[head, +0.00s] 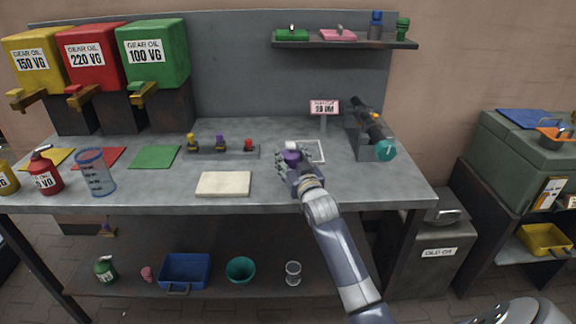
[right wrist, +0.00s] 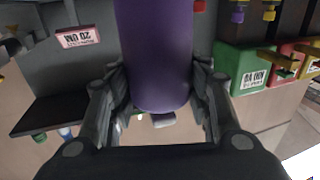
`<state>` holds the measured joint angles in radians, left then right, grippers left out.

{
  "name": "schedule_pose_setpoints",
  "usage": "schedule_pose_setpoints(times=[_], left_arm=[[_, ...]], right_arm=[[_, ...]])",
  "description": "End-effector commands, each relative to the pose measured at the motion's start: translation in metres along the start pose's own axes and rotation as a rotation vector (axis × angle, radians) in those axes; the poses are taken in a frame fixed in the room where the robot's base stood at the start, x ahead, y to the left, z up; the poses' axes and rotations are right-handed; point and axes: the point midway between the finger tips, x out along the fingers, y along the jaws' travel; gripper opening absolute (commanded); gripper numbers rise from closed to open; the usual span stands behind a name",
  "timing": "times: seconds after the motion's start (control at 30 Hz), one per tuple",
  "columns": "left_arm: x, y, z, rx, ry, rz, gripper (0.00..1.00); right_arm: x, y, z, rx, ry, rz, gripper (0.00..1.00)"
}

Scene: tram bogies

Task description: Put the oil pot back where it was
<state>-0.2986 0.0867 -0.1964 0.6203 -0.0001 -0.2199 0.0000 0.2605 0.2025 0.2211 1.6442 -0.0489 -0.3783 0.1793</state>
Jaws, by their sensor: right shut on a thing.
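My right gripper (head: 293,160) is shut on a purple cylinder (right wrist: 155,55), which also shows in the head view as purple with a pale top (head: 291,147). It is held over the right half of the bench, by a white outlined square (head: 313,151). Whether it touches the bench is unclear. A red oil pot (head: 44,174) with a dark spout stands upright at the bench's left, in front of the red mat (head: 103,157). A yellow pot (head: 6,179) is cut off at the left edge. A green pot (head: 105,270) stands on the lower shelf. My left gripper is out of view.
A clear measuring jug (head: 96,172) stands beside the red pot. Yellow, red and green gear oil tanks (head: 153,52) stand behind. A cream pad (head: 223,184) lies left of my gripper. A dark holder with a teal-ended cylinder (head: 385,149) is to its right, near a pink sign (head: 324,107).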

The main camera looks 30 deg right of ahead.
Motion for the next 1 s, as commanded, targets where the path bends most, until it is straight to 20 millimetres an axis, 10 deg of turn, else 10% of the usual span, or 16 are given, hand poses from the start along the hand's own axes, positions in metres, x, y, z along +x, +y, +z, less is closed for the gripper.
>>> schedule_pose_setpoints(times=[0.87, 0.9, 1.0], left_arm=[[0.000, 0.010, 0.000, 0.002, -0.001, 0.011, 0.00], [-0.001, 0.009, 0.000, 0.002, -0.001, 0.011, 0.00], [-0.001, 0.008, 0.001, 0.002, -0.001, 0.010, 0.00]], right_arm=[[0.015, -0.004, 0.040, 0.000, 0.002, 0.000, 0.13], [0.015, -0.004, 0.040, 0.000, 0.000, 0.000, 0.52], [0.015, -0.004, 0.040, 0.000, 0.000, 0.000, 0.65]])
